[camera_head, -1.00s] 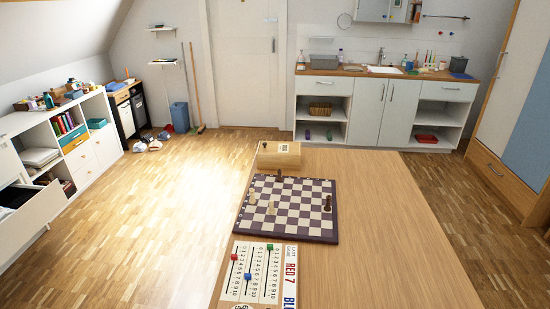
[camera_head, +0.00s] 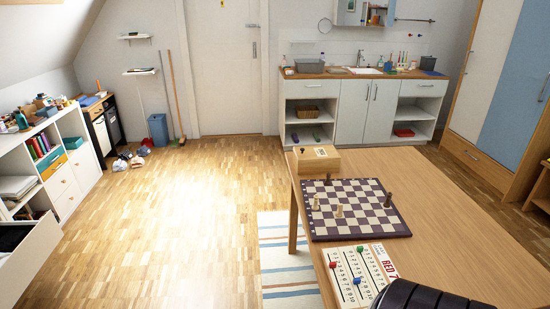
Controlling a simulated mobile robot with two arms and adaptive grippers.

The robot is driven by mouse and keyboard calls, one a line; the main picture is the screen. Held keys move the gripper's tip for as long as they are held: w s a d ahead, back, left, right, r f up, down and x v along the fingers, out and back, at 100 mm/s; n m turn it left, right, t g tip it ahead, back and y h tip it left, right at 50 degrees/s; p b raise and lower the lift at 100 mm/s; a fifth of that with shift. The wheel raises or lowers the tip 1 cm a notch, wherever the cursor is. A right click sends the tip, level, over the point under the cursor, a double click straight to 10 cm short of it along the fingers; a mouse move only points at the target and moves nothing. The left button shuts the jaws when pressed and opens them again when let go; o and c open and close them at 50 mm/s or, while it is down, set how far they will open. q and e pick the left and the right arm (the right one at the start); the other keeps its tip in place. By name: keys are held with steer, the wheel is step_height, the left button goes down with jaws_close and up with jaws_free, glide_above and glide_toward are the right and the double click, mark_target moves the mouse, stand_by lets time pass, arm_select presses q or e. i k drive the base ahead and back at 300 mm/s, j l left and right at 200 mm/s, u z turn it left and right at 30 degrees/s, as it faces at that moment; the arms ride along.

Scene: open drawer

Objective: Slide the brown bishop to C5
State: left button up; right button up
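The chessboard (camera_head: 360,225) lies on the wooden table, with dark purple and pale squares. One dark brown piece (camera_head: 328,179) stands near its back edge. Another dark brown piece (camera_head: 388,200) stands near its right edge. Two pale pieces stand on it, one at the left (camera_head: 316,203) and one nearer the middle (camera_head: 339,211). The pieces are too small to tell which is the brown bishop. Neither gripper can be made out. A black ribbed shape at the bottom edge looks like part of my own arm.
A wooden box (camera_head: 316,160) sits behind the board on the table (camera_head: 450,210). A white scoreboard (camera_head: 357,272) with coloured sliders lies in front of it. The table's right side is clear. A striped rug (camera_head: 285,262) lies on the floor left of the table.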

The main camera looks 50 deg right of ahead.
mark_target(328, 182)
steer(key=i+j+z, duration=0.15)
steer(key=i, duration=0.25)
steer(key=i+j+z, duration=0.15)
steer(key=i+z, duration=0.55)
steer(key=z, duration=0.3)
steer(key=i+j+z, duration=0.15)
steer(key=i+z, duration=0.25)
steer(key=i+j+z, duration=0.1)
steer(key=z, duration=0.35)
steer(key=i+j+z, duration=0.15)
steer(key=z, duration=0.25)
steer(key=i+j+z, duration=0.25)
steer(key=z, duration=0.2)
steer(key=i+j+z, duration=0.25)
steer(key=z, duration=0.15)
steer(key=i+j+z, duration=0.1)
steer(key=j+z, duration=0.9)
steer(key=j, duration=0.2)
steer(key=i+j+z, duration=0.2)
steer(key=j, duration=0.15)
steer(key=k, duration=0.05)
